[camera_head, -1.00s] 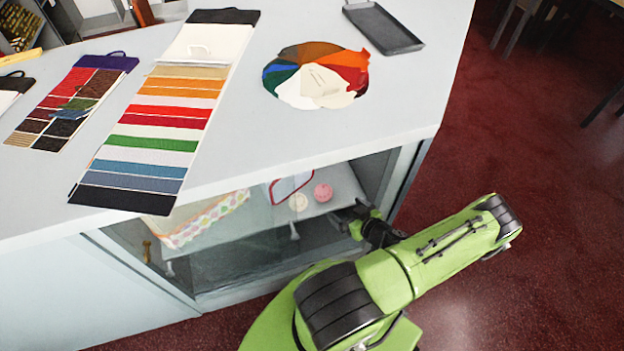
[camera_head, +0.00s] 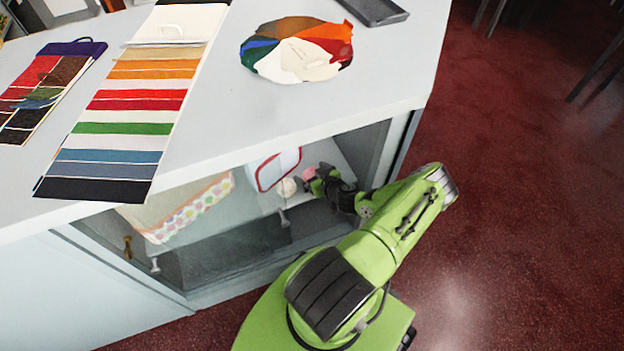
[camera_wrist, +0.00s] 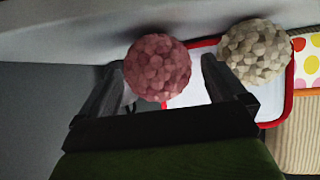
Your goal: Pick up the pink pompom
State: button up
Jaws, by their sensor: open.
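The pink pompom (camera_wrist: 158,67) sits between the two fingers of my gripper (camera_wrist: 162,85) in the wrist view. The fingers are open, one on each side of it; I cannot tell whether either touches it. In the head view the pink pompom (camera_head: 309,173) is partly hidden by my gripper (camera_head: 318,178), which reaches into the open compartment under the counter. A cream pompom (camera_wrist: 255,51) is close to the right finger in the wrist view, and it also shows in the head view (camera_head: 287,187).
A red-edged white item (camera_head: 278,168) stands behind the pompoms. A dotted, tan fabric-like item (camera_head: 190,207) is to the left in the compartment. The counter top (camera_head: 215,140) above holds striped swatches (camera_head: 130,100) and a colour wheel (camera_head: 297,50).

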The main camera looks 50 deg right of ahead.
jog(key=c, duration=1.1)
